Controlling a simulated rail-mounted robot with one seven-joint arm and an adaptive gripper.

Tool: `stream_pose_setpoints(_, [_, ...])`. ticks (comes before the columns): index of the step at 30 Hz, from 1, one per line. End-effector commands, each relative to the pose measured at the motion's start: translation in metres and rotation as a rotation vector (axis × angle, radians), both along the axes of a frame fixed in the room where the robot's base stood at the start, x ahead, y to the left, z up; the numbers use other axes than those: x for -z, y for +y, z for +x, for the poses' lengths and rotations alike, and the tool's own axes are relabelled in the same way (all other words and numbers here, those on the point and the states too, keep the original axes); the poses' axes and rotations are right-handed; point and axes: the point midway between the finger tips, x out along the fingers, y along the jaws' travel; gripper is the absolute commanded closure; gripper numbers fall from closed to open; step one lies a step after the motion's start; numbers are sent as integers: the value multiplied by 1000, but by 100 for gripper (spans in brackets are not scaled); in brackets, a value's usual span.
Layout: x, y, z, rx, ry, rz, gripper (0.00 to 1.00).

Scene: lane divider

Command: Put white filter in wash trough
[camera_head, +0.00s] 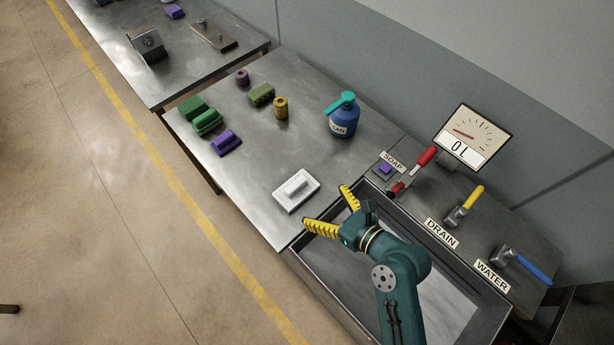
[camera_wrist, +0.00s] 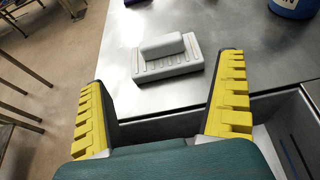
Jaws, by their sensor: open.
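The white filter (camera_head: 296,191) is a flat rectangular block with a raised grip bar on top. It lies on the metal table near the trough's edge. In the wrist view the filter (camera_wrist: 167,57) lies ahead of the fingers, a little left of centre. My gripper (camera_head: 331,207) is open and empty, its yellow fingers spread apart. My arm hides part of the trough's inside. The gripper also shows in the wrist view (camera_wrist: 162,108).
A blue bottle (camera_head: 342,118) with a teal pump top stands behind the filter. Green, purple and yellow items, such as a purple block (camera_head: 226,142), stand farther left. Red, yellow (camera_head: 465,205) and blue (camera_head: 520,264) handles and a gauge (camera_head: 472,136) line the trough's right side.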

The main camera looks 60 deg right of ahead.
Motion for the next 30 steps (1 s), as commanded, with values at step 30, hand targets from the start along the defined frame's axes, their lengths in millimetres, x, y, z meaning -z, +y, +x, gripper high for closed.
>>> stream_pose_setpoints(30, [-405, 192, 143, -151, 412, -2969, 0])
